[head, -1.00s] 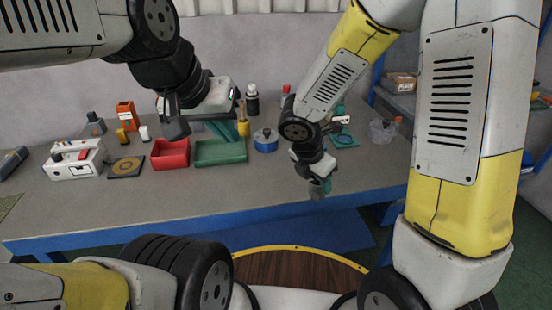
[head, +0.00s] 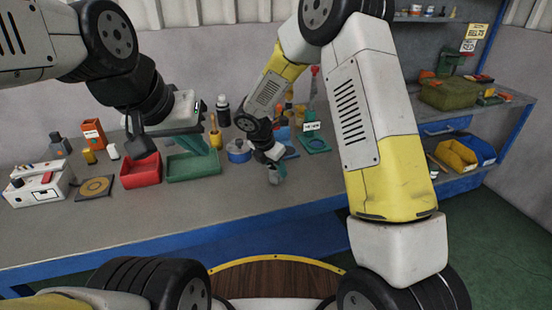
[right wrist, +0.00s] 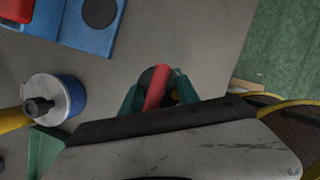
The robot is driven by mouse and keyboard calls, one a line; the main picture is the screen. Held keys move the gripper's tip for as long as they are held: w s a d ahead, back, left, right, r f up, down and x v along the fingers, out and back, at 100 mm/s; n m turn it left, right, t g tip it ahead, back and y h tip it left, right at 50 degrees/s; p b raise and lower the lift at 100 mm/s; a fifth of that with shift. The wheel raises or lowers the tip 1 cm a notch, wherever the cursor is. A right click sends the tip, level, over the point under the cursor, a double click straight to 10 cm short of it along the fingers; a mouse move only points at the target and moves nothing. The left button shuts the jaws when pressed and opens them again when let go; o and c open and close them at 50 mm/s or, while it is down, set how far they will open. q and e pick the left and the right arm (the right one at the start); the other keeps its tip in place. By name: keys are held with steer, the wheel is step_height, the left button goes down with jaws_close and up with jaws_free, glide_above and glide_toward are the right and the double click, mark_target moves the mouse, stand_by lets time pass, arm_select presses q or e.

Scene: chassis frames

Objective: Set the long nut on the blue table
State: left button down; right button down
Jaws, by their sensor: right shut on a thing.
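The blue table (head: 120,232) is a long workbench with a grey top and blue front edge. My right gripper (head: 277,176) is low over the table, right of the blue pot, and shows small there. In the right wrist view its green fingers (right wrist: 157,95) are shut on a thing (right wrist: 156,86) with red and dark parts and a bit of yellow. I cannot tell whether this is the long nut, or whether it touches the top. My left gripper (head: 192,140) hangs above the green tray; its fingertips are unclear.
A red bin (head: 140,170), green tray (head: 192,166) and blue pot (head: 239,151) stand on the table. A white box (head: 38,186) and dark square plate (head: 95,187) are at left. The front strip of the top is clear. Shelves (head: 460,115) stand at right.

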steer(key=shift+f, duration=0.35)
steer(key=shift+f, duration=0.15)
steer(key=c, duration=0.9)
jaws_free()
